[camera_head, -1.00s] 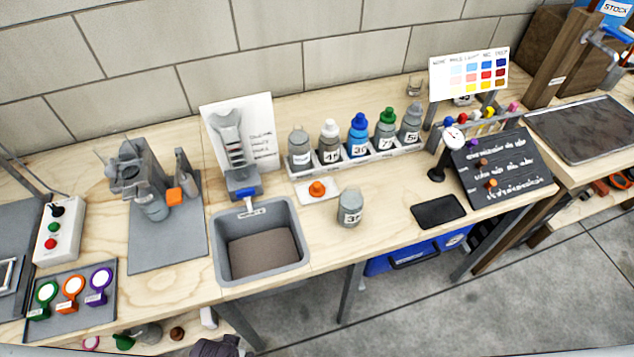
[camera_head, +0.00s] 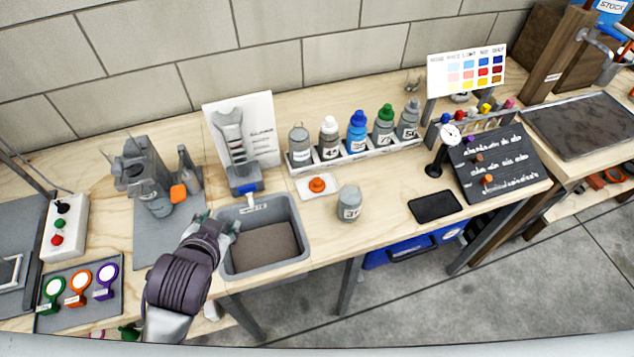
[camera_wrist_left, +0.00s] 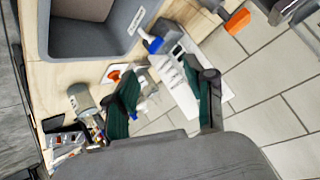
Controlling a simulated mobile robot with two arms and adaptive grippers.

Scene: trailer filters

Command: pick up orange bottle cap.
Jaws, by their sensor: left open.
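The orange bottle cap (camera_head: 317,184) sits on a small white pad (camera_head: 330,190) on the wooden bench, right of the grey sink bin. It also shows in the left wrist view as a small orange piece (camera_wrist_left: 114,74), just left of the near finger. My left gripper (camera_head: 216,222) is over the left rim of the bin, left of the cap and apart from it. In the left wrist view its two green-padded fingers (camera_wrist_left: 168,92) are spread with nothing held between them. My right gripper is not in view.
The grey bin (camera_head: 303,228) lies between my left gripper and the cap. A grey bottle (camera_head: 349,204) stands right of the cap. Behind is a rack (camera_head: 360,156) with several bottles. A wrench board (camera_head: 268,135) stands behind the bin. A black slab (camera_head: 434,206) lies farther right.

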